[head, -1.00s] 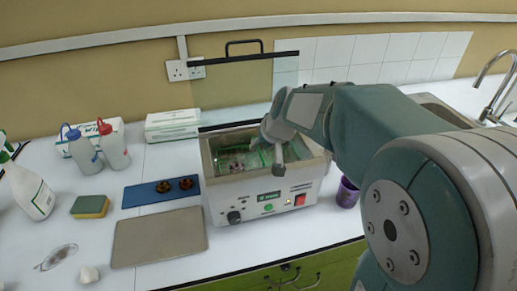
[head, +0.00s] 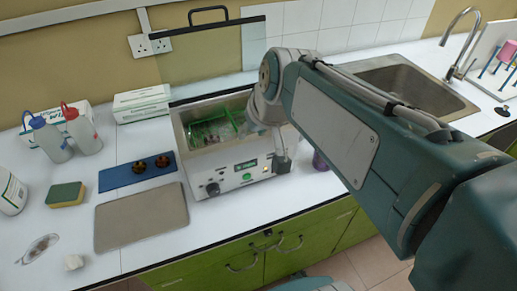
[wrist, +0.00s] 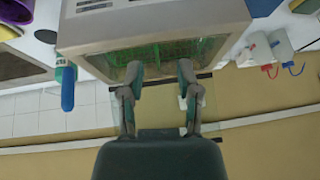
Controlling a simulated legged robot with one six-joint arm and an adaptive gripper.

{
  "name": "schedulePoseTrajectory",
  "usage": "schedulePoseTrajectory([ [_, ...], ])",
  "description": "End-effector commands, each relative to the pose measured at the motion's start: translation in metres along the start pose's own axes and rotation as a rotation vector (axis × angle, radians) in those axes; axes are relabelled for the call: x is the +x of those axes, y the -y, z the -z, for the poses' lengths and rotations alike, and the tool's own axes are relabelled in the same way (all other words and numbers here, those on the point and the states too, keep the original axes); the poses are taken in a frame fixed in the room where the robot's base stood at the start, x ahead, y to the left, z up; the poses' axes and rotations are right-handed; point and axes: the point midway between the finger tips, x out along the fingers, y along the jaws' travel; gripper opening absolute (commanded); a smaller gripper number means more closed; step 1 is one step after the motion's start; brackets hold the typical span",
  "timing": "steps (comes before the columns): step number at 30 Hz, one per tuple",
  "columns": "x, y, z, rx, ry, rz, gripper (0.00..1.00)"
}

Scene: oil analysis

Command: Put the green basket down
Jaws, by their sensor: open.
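The green basket (head: 214,129) sits inside the open tank of the white bath unit (head: 237,172). Part of its rim and mesh shows in the head view; the right part of the tank is behind my arm. Green mesh of the basket (wrist: 175,50) shows beyond the fingertips, at the bath (wrist: 150,22).
A grey plate (head: 141,217) and a blue tray (head: 137,173) with two small brown items lie left of the bath. A sponge (head: 66,194) and wash bottles (head: 49,139) stand further left. A purple cup (head: 320,160) stands right of the bath, near the sink (head: 410,85).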

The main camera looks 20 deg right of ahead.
Motion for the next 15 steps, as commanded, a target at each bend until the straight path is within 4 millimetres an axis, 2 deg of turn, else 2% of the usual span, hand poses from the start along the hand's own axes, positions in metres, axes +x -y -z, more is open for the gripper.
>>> schedulePoseTrajectory([
  [3, -0.009, 0.003, -0.033, -0.018, 0.000, -0.027, 0.43],
  [9, -0.016, 0.001, -0.082, -0.041, 0.003, -0.074, 0.43],
  [12, -0.016, 0.000, -0.098, -0.046, 0.003, -0.090, 0.43],
  [15, -0.016, -0.002, -0.106, -0.049, 0.002, -0.100, 0.43],
])
